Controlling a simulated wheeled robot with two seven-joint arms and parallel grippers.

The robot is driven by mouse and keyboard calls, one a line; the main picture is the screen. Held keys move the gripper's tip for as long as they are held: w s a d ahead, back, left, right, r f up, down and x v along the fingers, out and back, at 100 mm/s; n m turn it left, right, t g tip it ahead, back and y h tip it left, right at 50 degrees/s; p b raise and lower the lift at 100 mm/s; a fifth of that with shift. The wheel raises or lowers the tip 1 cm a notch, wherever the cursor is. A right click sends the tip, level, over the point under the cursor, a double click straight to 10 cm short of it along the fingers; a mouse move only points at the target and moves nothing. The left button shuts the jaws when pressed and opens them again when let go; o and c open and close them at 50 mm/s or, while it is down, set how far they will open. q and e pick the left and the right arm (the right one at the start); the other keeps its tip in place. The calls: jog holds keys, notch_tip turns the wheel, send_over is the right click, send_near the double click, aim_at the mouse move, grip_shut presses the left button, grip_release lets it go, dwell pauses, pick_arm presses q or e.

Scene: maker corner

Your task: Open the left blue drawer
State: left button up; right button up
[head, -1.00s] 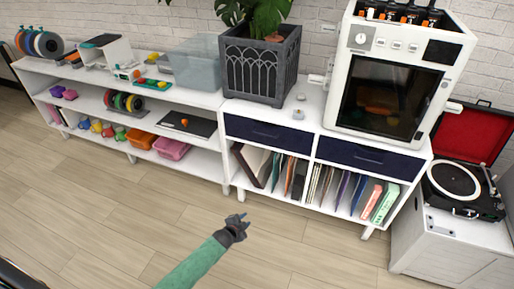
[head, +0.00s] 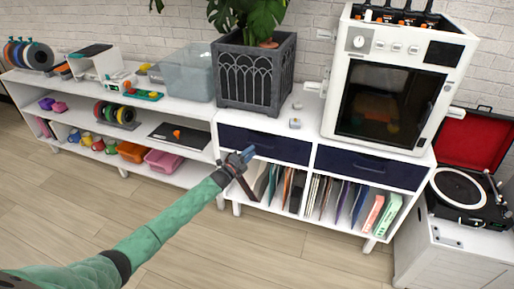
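The left blue drawer (head: 285,148) is a dark navy front with a dark bar handle, set under the top of the white cabinet, and looks closed. The right blue drawer (head: 370,167) beside it looks closed too. My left gripper (head: 246,154) is in front of the left drawer's lower left part, its fingers pointing up and right toward the handle. It hides a bit of the drawer and the shelf below. I cannot tell whether it touches the drawer or how far its fingers are apart. My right gripper is not in view.
A planter (head: 254,75) and a white 3D printer (head: 390,80) stand on the cabinet. Records and folders fill the shelf below the drawers. A low shelf unit (head: 190,110) adjoins at left, a record player (head: 460,188) at right. The floor in front is clear.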

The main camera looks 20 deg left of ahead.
aim_at(257, 147)
pick_arm(q)
jog(key=shift+p+x, duration=0.35)
jog(key=shift+x, duration=2)
grip_shut()
